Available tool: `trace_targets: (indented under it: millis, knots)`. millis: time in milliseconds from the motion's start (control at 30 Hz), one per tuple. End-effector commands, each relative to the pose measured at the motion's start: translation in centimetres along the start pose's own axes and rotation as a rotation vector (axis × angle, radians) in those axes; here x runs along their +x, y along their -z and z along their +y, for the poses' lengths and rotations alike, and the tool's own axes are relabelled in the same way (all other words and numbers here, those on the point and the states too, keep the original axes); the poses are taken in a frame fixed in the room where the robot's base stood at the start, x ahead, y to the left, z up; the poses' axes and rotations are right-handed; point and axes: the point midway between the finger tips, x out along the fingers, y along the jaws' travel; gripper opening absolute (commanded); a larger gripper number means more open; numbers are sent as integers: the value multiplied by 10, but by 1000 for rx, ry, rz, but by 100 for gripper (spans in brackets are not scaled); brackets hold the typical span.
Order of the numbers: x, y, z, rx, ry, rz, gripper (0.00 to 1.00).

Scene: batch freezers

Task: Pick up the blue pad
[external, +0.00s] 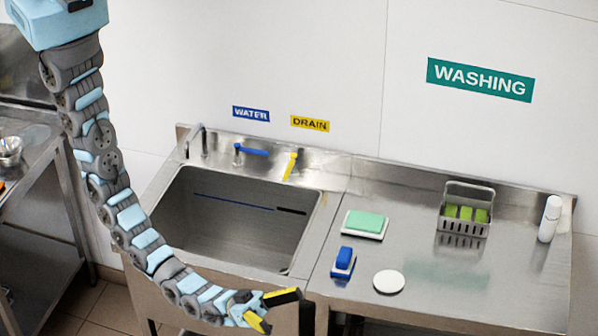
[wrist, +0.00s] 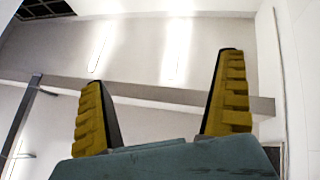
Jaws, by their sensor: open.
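The blue pad (external: 345,254) sits upright on a small white and blue base on the steel counter, right of the sink. My gripper (external: 281,311) has yellow ribbed fingers and is in front of the sink's front edge, low and to the left of the pad, apart from it. In the wrist view my gripper (wrist: 163,108) is open with nothing between its fingers. The wrist view faces the ceiling and upper walls, so the pad does not show there.
A green pad (external: 366,222) on a white tray lies behind the blue pad. A white disc (external: 389,281) lies to its right. A wire basket (external: 466,212) with green sponges and a white bottle (external: 549,219) stand farther right. The sink (external: 235,225) is open at left.

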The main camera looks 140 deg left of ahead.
Motion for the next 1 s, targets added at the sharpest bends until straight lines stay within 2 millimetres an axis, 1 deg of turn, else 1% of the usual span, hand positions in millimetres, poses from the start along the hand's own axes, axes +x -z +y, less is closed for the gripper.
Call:
trace_targets:
  millis: [33, 100, 167, 200, 333, 500, 567, 600, 700, 767, 800, 933, 1000]
  knots:
    - [12, -20, -12, 11, 16, -46, 100]
    - [29, -45, -27, 24, 35, -116, 100]
    - [39, -67, -40, 34, 49, -181, 100]
    - [47, -80, -50, 41, 59, -222, 100]
    - [68, -120, -81, 57, 89, -354, 100]
    - [85, -165, -124, 72, 123, -531, 100]
    - [91, -177, -140, 75, 133, -592, 100]
    - [92, -185, -150, 77, 141, -634, 100]
    - [97, -201, -177, 79, 158, -734, 100]
    - [95, -211, -194, 80, 168, -801, 100]
    - [97, -214, -205, 81, 174, -838, 100]
    - [90, -224, -240, 78, 194, -976, 100]
    - [86, -226, -260, 75, 205, -1044, 100]
